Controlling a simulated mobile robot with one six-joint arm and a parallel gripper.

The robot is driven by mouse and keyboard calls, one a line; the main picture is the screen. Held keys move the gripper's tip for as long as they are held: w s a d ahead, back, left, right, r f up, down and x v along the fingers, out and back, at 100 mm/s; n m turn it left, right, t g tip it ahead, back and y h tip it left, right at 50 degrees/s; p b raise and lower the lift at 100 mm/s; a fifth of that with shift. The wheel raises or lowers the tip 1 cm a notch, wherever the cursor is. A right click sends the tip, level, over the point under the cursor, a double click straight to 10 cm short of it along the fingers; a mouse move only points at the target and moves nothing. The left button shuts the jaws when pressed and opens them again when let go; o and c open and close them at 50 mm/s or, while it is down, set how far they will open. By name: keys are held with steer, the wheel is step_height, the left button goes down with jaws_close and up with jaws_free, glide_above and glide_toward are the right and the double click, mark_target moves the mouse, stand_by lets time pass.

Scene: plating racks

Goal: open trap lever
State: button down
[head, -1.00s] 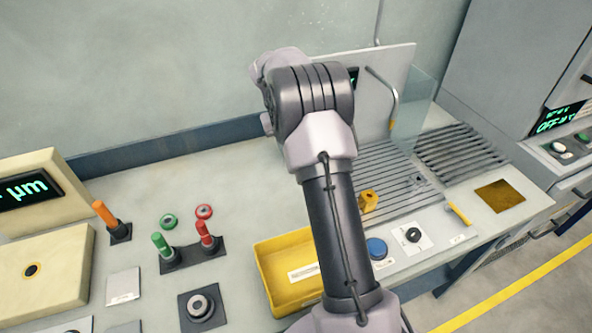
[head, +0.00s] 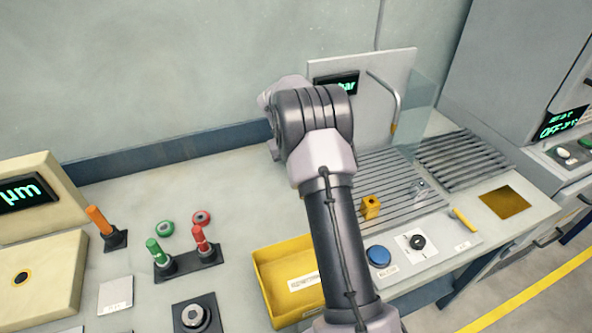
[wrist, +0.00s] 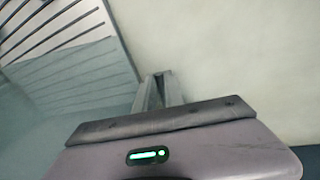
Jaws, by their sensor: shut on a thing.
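A small yellow lever (head: 463,219) lies tilted on the front panel right of the black knob; it may be the trap lever, but its label is too small to read. My gripper (wrist: 158,92) shows in the wrist view with its two grey fingers close together, over a pale surface. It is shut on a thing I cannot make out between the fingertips. In the head view my arm hides the gripper, and the yellow lever stands well apart to the right of the visible arm.
A yellow tray (head: 268,283) is left of my arm. A yellow block (head: 370,207) stands on the slatted grate (head: 400,185). A blue button (head: 378,256) and black knob (head: 417,242) are in front. A clear pane and bent pipe (head: 397,100) stand behind. Orange, green and red handles stand left.

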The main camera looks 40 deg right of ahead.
steer(key=shift+s+d+r+n+p, duration=0.2)
steer(key=shift+n+p, duration=0.3)
steer(key=shift+p, duration=0.25)
steer(key=shift+w+f, duration=0.1)
steer(key=shift+f, duration=0.1)
steer(key=c, duration=1.4)
jaws_free()
steer(key=shift+c, duration=0.2)
steer(key=a+r+p, duration=0.3)
steer(key=r+p, duration=0.2)
steer(key=r, duration=1.2)
steer(key=shift+w+p, duration=0.4)
steer(key=shift+a, duration=0.1)
